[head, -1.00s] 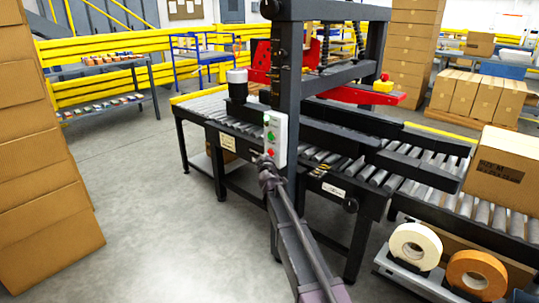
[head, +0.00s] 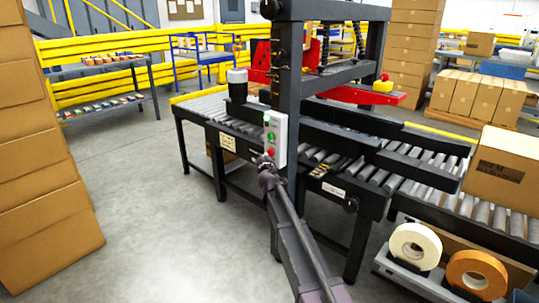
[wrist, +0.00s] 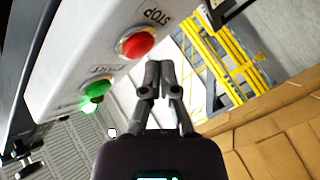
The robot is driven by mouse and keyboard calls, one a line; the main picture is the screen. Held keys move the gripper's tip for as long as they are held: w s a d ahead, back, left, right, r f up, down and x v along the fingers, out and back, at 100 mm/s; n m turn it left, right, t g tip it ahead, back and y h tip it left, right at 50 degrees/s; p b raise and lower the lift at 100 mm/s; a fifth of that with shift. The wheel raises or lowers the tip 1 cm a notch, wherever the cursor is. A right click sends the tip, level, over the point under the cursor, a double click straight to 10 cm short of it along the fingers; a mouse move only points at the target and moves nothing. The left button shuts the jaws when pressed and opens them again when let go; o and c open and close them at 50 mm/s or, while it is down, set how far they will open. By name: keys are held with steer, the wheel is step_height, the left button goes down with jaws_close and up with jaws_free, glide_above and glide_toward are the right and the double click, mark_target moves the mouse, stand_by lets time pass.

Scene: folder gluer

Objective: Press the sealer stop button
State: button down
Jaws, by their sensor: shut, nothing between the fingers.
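The sealer's pale control box (head: 280,137) is on the dark front post of the machine. Its red stop button (head: 270,152) is the lowest control, below a green start button (head: 270,136). In the wrist view the red button (wrist: 137,42) sits beside upside-down STOP lettering, and the green button (wrist: 97,89) is lower left. My gripper (head: 264,159) is at the lower end of the box, very near the red button. In the wrist view my gripper (wrist: 159,70) has its fingertips together and empty, lower right of the red button. No contact is visible; the exact gap is hard to judge.
The roller conveyor (head: 205,103) runs behind the post. A carton (head: 503,170) and tape rolls (head: 416,246) are at the right. Stacked cartons (head: 40,170) stand at the left. The floor (head: 160,235) between them and the machine is clear.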

steer(key=shift+w+d, duration=0.15)
steer(key=shift+w, duration=0.05)
steer(key=shift+w+d, duration=0.15)
steer(key=shift+w+d, duration=0.15)
steer(key=shift+w, duration=0.05)
stand_by(0.9)
steer(key=shift+s, duration=0.1)
steer(key=shift+s+a, duration=0.45)
steer(key=shift+s+a, duration=0.1)
steer(key=shift+s, duration=0.05)
stand_by(0.3)
steer(key=shift+s+a, duration=0.9)
steer(key=shift+s, duration=0.25)
steer(key=shift+s+a, duration=0.85)
steer(key=shift+s, duration=0.25)
